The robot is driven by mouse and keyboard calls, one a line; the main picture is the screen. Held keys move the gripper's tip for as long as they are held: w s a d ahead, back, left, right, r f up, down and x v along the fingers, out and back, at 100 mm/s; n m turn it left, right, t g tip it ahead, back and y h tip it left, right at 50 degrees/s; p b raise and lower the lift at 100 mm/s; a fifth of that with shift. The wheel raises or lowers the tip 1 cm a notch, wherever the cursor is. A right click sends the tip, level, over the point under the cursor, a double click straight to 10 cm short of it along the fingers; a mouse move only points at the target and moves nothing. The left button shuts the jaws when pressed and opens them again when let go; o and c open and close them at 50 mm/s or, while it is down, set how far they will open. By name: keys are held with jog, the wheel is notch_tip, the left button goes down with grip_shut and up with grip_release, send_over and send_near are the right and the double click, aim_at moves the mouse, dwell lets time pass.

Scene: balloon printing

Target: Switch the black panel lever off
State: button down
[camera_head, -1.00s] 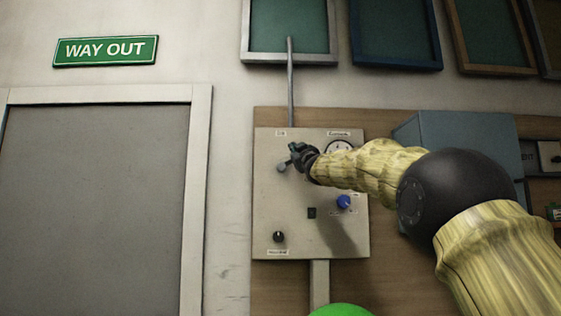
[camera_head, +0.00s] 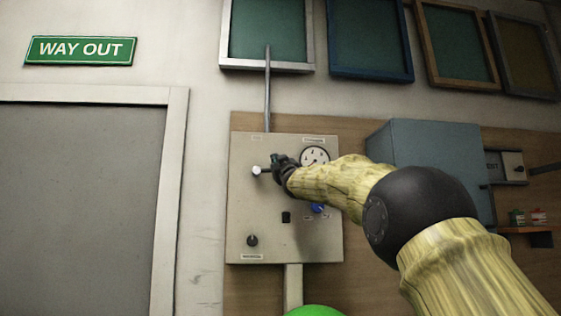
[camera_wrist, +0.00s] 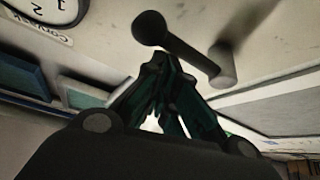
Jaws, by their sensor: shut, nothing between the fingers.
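The lever has a pale round pivot (camera_head: 256,170) at the upper left of the grey-beige panel (camera_head: 265,220). Its dark arm runs right from the pivot, and its far end is hidden by my gripper (camera_head: 277,162). In the wrist view the lever shows a round black knob (camera_wrist: 150,28), a dark bar and a grey pivot cylinder (camera_wrist: 223,66). My gripper, also in the wrist view (camera_wrist: 160,65), is shut with nothing held. Its fingertips are close beside the bar and knob; I cannot tell whether they touch.
A round gauge (camera_head: 314,155) is right of the lever. A blue knob (camera_head: 318,208), a dark switch (camera_head: 286,217) and a black knob (camera_head: 252,240) are lower on the panel. A blue-grey cabinet (camera_head: 430,150) stands to the right. A grey door (camera_head: 75,210) is at left.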

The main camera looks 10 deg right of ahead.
jog(key=shift+f, duration=0.35)
dwell(0.4)
jog(key=shift+r, duration=0.1)
notch_tip(320, 180, up, 4)
jog(key=s+p, duration=0.1)
jog(key=p, duration=0.3)
jog(key=a+b+v, duration=0.1)
jog(key=b+v, duration=0.4)
jog(key=v, duration=0.4)
jog(key=shift+s+a+f+y+b, duration=0.3)
jog(key=shift+s+f+b, duration=0.05)
jog(key=shift+f+b, duration=0.05)
